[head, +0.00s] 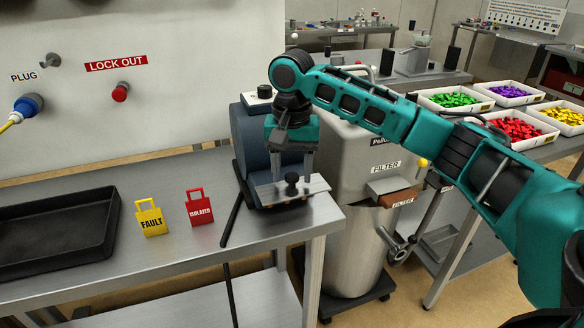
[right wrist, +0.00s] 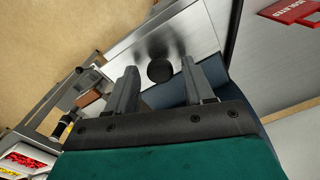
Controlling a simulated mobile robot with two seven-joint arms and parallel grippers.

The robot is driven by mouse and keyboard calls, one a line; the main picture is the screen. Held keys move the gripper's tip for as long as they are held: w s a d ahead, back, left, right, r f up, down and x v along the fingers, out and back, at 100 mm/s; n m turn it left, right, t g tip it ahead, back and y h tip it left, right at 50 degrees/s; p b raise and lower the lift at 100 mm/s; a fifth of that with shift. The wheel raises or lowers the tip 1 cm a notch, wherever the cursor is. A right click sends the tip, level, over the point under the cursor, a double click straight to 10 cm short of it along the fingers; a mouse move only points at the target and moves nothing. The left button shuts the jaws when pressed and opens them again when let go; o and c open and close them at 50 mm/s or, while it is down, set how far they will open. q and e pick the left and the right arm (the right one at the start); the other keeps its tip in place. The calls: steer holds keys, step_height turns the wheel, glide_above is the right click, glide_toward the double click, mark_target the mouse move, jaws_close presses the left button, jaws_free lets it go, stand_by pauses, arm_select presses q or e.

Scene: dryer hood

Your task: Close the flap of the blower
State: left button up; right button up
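The blower (head: 252,138) is a blue-grey drum on the steel bench. Its flap (head: 316,186) is a flat metal plate that sticks out at the front, roughly level, with a black knob (head: 291,181) on top. My right gripper (head: 292,170) points down over the flap with its fingers apart. In the right wrist view the flap (right wrist: 195,30) lies beyond my right gripper (right wrist: 160,66), and the round knob (right wrist: 160,72) shows between the two fingertips, with gaps on both sides. The flap's hinge is hidden. My left gripper is out of view.
A yellow FAULT tag (head: 151,218), a red ISOLATED tag (head: 200,207) and a black tray (head: 50,262) are on the bench left of the blower. A metal filter drum (head: 352,240) stands close on the right. Bins of coloured parts (head: 515,130) are further right.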

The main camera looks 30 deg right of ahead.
steer(key=c, duration=0.9)
